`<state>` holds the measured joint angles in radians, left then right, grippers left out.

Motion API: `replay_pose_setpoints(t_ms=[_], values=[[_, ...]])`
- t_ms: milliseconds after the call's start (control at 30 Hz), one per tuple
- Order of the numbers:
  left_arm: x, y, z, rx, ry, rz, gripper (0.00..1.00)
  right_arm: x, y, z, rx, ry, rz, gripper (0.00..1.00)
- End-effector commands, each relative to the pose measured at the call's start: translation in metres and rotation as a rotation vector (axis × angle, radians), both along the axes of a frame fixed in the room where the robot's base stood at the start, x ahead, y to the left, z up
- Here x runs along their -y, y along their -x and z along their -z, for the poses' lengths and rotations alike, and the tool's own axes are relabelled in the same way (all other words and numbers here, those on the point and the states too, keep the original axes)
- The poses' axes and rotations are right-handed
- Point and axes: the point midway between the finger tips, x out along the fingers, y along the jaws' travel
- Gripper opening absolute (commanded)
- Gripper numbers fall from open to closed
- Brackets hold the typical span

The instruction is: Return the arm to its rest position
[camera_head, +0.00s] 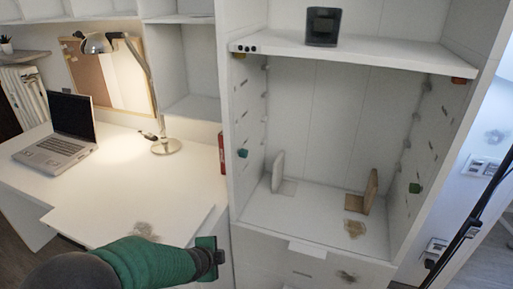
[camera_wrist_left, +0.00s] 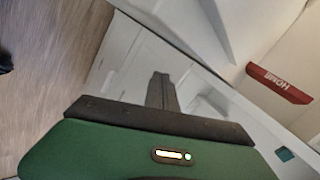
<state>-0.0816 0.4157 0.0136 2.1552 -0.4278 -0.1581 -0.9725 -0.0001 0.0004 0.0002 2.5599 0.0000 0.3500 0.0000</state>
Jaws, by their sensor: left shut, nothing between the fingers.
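My left arm comes in from the lower left of the head view in a green sleeve. Its gripper (camera_head: 219,257) is in front of the white desk, at the lower right of the pull-out board, with nothing held. In the left wrist view the gripper's dark fingers (camera_wrist_left: 162,92) are together and empty, above the green wrist housing. My right gripper shows in neither view.
A white shelf (camera_head: 345,55) holds a dark box (camera_head: 322,26); bookends stand in the compartment below. On the desk are a laptop (camera_head: 62,140) and a lit lamp (camera_head: 166,146). A red item (camera_wrist_left: 279,84) with white lettering shows in the wrist view.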

Motion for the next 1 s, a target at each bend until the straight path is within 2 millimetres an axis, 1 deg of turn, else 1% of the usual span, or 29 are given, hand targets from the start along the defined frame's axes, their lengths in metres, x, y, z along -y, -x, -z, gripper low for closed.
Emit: replay_pose_setpoints(t_ms=[33, 67, 100, 167, 200, 267, 300, 367, 400, 433, 500, 567, 667, 767, 800, 900, 1000], values=[[-0.017, 0.025, -0.003, -0.068, 0.076, -0.164, 0.00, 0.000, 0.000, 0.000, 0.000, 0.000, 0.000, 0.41], [-0.026, 0.042, -0.002, -0.114, 0.128, -0.277, 0.00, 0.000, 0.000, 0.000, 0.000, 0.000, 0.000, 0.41], [-0.038, 0.065, -0.001, -0.173, 0.195, -0.427, 0.00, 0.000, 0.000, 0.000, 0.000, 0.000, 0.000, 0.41], [-0.050, 0.099, 0.001, -0.252, 0.288, -0.640, 0.00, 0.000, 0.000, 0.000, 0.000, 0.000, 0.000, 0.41], [-0.056, 0.121, 0.003, -0.299, 0.343, -0.772, 0.00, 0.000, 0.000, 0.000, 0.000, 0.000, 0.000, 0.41], [-0.062, 0.152, 0.005, -0.360, 0.419, -0.959, 0.00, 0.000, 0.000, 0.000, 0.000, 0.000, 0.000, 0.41], [-0.064, 0.172, 0.006, -0.399, 0.463, -1.079, 0.00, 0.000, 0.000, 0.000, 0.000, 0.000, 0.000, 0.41], [-0.065, 0.202, 0.008, -0.452, 0.528, -1.254, 0.00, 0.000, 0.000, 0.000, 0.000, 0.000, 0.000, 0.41], [-0.065, 0.221, 0.008, -0.486, 0.567, -1.368, 0.00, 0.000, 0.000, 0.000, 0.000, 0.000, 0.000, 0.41], [-0.065, 0.224, -0.010, -0.492, 0.574, -1.390, 0.00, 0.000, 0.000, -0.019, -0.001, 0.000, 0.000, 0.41], [-0.065, 0.221, -0.038, -0.489, 0.569, -1.378, 0.00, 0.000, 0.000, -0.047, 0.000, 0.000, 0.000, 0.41], [-0.065, 0.220, -0.056, -0.489, 0.567, -1.376, 0.00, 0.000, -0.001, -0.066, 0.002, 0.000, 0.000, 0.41], [-0.065, 0.220, -0.091, -0.488, 0.567, -1.374, 0.00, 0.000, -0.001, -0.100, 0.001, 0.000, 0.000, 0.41], [-0.065, 0.219, -0.132, -0.487, 0.566, -1.372, 0.00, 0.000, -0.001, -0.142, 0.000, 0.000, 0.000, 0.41], [-0.065, 0.219, -0.149, -0.486, 0.566, -1.372, 0.00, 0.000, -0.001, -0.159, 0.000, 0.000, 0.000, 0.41], [-0.065, 0.219, -0.185, -0.486, 0.567, -1.371, 0.00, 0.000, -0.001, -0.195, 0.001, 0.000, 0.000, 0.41], [-0.065, 0.218, -0.202, -0.487, 0.566, -1.370, 0.00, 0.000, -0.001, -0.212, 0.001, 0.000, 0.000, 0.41]])
